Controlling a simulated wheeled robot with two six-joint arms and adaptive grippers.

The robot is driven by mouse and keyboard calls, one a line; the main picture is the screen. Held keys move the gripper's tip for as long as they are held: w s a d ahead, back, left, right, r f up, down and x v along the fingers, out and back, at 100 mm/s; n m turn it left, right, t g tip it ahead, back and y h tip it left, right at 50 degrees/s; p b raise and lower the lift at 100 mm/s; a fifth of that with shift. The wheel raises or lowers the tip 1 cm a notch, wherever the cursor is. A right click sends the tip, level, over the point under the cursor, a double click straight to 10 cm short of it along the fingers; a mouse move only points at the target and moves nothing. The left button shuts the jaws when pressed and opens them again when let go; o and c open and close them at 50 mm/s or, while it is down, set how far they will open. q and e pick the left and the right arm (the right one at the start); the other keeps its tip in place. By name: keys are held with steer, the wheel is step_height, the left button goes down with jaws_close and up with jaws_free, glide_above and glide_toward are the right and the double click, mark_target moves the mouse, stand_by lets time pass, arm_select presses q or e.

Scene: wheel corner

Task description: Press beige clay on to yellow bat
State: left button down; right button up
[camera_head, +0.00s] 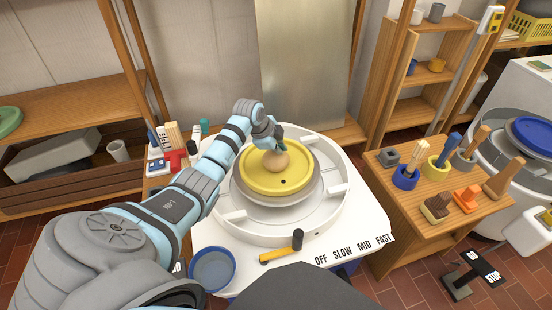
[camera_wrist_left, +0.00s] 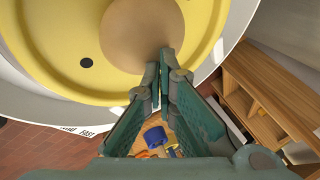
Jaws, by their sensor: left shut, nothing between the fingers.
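The beige clay (camera_head: 276,163) is a rounded lump on the yellow bat (camera_head: 262,186), near its middle. The bat is a round disc on the wheel head (camera_head: 241,190) inside the white splash pan. My left gripper (camera_head: 277,148) is shut and empty, with its fingertips at the top of the clay in the head view. In the left wrist view, the closed fingertips (camera_wrist_left: 165,62) overlap the edge of the clay (camera_wrist_left: 145,32), and the bat (camera_wrist_left: 60,50) fills the upper left. I cannot tell whether the fingertips touch the clay. My right gripper is not in view.
A yellow-handled lever (camera_head: 280,248) lies at the front of the wheel, by the printed speed labels. A blue-rimmed bowl (camera_head: 212,268) stands at the front left. A wooden side table (camera_head: 405,214) with tools and pots is to the right, and small containers stand left of the pan.

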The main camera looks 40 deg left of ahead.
arm_select(q)
steer(key=shift+f+p, duration=0.7)
steer(key=shift+f, duration=0.05)
stand_by(2.0)
step_height(320, 180, up, 3)
steer(key=p, duration=0.2)
steer(key=shift+f+p, duration=0.2)
steer(key=shift+p, duration=0.1)
steer(key=shift+r+p, duration=0.5)
steer(key=shift+p, duration=0.15)
